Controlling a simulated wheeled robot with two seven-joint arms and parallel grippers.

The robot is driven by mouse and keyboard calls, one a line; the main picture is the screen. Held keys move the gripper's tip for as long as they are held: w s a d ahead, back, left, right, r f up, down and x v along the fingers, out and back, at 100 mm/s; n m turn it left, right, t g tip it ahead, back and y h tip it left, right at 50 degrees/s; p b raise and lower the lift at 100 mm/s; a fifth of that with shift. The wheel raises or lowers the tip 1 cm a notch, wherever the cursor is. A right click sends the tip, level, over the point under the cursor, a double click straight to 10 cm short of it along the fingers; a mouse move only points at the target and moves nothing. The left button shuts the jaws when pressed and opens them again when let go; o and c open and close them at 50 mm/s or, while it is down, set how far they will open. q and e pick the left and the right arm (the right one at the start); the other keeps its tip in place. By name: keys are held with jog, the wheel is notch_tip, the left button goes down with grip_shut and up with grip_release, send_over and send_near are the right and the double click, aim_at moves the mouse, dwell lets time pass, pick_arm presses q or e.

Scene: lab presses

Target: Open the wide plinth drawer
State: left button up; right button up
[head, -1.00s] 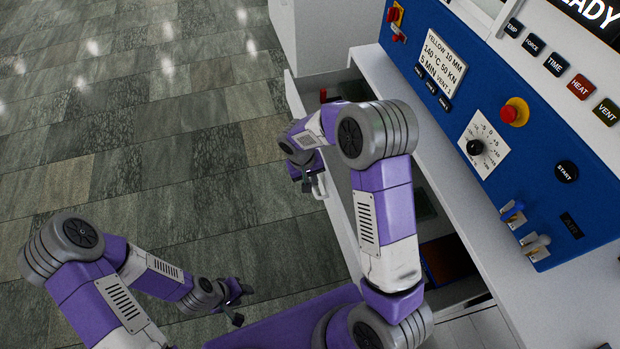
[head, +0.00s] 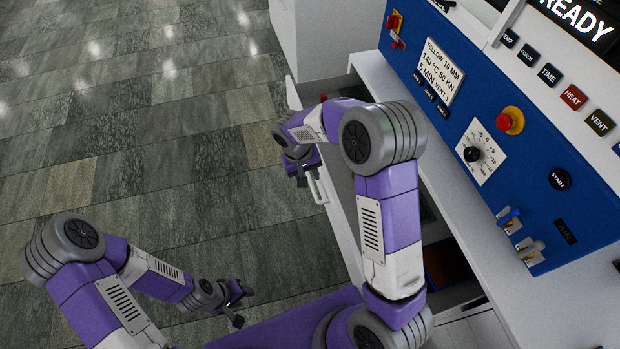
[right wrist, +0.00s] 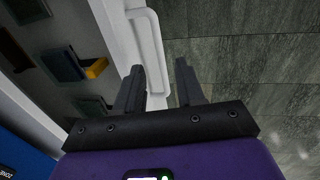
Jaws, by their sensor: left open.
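The wide plinth drawer (head: 341,228) is pulled out from the white press base, and its inside partly shows behind my right arm. Its white bar handle (head: 317,188) is on the drawer front; it also shows in the right wrist view (right wrist: 149,45). My right gripper (head: 306,182) is at the handle. In the right wrist view its two fingers (right wrist: 160,85) are apart, with the handle bar between them and a gap towards the right finger. Contact with the left finger is unclear. My left gripper (head: 238,306) is open and empty, low over the floor.
The blue control panel (head: 470,120) with buttons and a dial stands above a white ledge (head: 400,90). Dark items and a yellow-orange one (right wrist: 96,68) lie inside the drawer. The tiled floor (head: 150,150) left of the drawer is clear.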

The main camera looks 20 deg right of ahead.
jog(key=shift+a+r, duration=0.15)
jog(key=shift+r, duration=0.75)
